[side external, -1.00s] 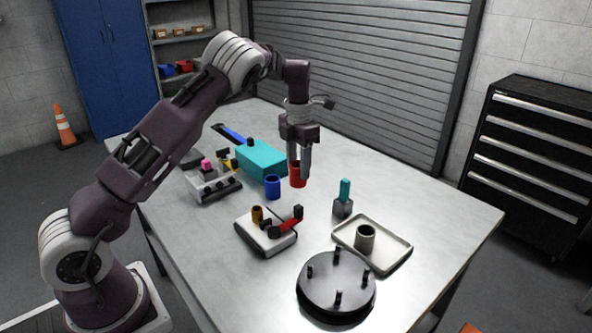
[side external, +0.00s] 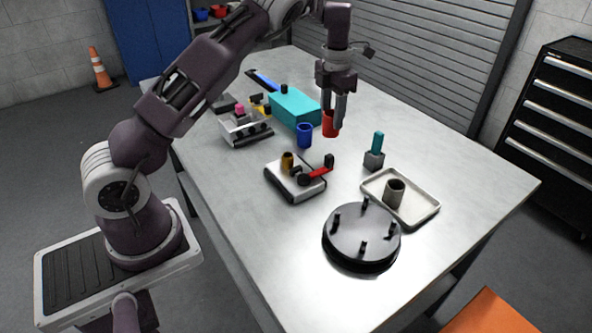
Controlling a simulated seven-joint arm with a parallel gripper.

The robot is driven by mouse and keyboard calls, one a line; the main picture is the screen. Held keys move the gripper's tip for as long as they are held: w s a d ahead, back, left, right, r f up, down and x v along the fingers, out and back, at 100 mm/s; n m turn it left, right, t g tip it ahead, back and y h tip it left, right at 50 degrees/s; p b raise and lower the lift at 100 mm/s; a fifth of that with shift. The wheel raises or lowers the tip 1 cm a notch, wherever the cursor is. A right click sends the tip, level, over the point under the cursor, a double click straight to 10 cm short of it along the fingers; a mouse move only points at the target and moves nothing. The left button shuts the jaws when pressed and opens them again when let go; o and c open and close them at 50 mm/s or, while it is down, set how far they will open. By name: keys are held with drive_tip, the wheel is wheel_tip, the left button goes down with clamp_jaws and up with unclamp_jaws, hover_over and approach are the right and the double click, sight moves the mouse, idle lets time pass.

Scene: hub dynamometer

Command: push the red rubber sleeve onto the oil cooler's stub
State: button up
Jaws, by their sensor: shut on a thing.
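The red rubber sleeve (side external: 329,126) is between the fingers of my gripper (side external: 335,115), at the back middle of the table. My gripper points down and is shut on the sleeve, and one finger hides part of it. The sleeve is upright; I cannot tell whether its bottom touches the table. Which thing is the oil cooler is not clear. A teal box (side external: 293,108) with a small black knob on top lies just left of the sleeve. A pale block (side external: 292,183) with a brass stub (side external: 287,161) and a red lever (side external: 320,172) sits nearer.
A blue sleeve (side external: 304,136) stands close to the left of the red one. A ported block (side external: 240,133) lies further left. A teal-topped grey block (side external: 374,158), a tray (side external: 428,213) holding a grey cup (side external: 395,194), and a black studded disc (side external: 361,240) occupy the right and front.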

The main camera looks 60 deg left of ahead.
drive_tip(key=s+r, duration=0.2)
drive_tip(key=s, duration=0.5)
hover_over(288, 155)
drive_tip(key=shift+w, duration=0.1)
drive_tip(key=shift+f, duration=2.9)
drive_tip(key=shift+f, duration=0.65)
drive_tip(key=o, duration=1)
drive_tip(key=shift+c, duration=0.2)
